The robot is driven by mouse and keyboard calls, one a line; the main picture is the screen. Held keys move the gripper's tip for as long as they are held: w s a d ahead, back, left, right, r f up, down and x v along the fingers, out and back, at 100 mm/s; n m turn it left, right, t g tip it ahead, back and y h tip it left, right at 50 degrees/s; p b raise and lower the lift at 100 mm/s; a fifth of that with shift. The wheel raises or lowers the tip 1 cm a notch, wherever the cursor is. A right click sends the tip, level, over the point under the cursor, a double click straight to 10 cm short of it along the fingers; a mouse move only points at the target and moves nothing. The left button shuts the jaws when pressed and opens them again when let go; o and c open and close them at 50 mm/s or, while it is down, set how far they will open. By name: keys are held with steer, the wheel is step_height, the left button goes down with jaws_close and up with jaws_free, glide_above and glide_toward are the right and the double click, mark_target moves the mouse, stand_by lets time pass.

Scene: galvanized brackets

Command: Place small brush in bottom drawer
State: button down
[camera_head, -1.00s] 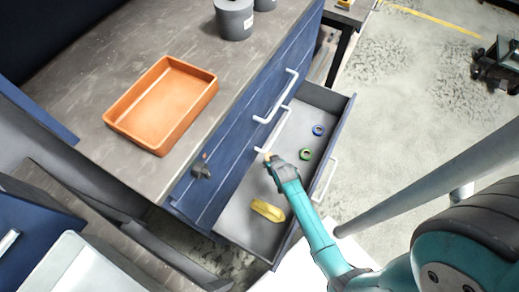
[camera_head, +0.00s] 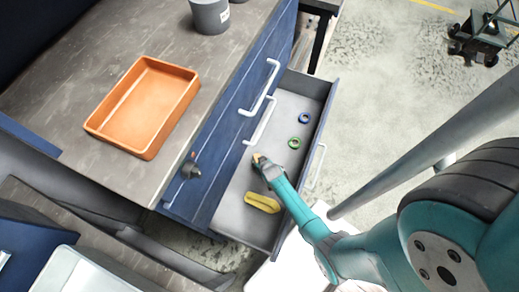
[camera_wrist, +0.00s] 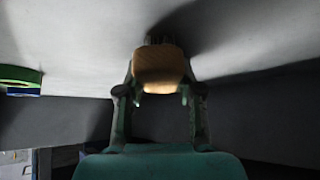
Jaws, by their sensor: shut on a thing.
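The small brush (camera_wrist: 158,68) has a tan wooden body and is held between the fingers of my gripper (camera_wrist: 158,98) in the wrist view. Short dark bristle-like bits show at its far end. In the head view my gripper (camera_head: 261,162) is over the inside of the open bottom drawer (camera_head: 232,212), near the cabinet side, and only a small tan bit of the brush (camera_head: 257,158) shows. The drawer floor lies close beyond the brush in the wrist view. I cannot tell whether the brush touches it.
In the drawer are a yellow object (camera_head: 262,203), a green ring (camera_head: 294,143) and a blue ring (camera_head: 304,118). The green ring also shows in the wrist view (camera_wrist: 20,80). An orange tray (camera_head: 91,126) and a grey canister (camera_head: 210,16) stand on the countertop.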

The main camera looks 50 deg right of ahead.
steer(key=shift+f, duration=0.1)
steer(key=c, duration=0.7)
jaws_free()
steer(key=shift+c, duration=0.2)
steer(key=v, duration=1.2)
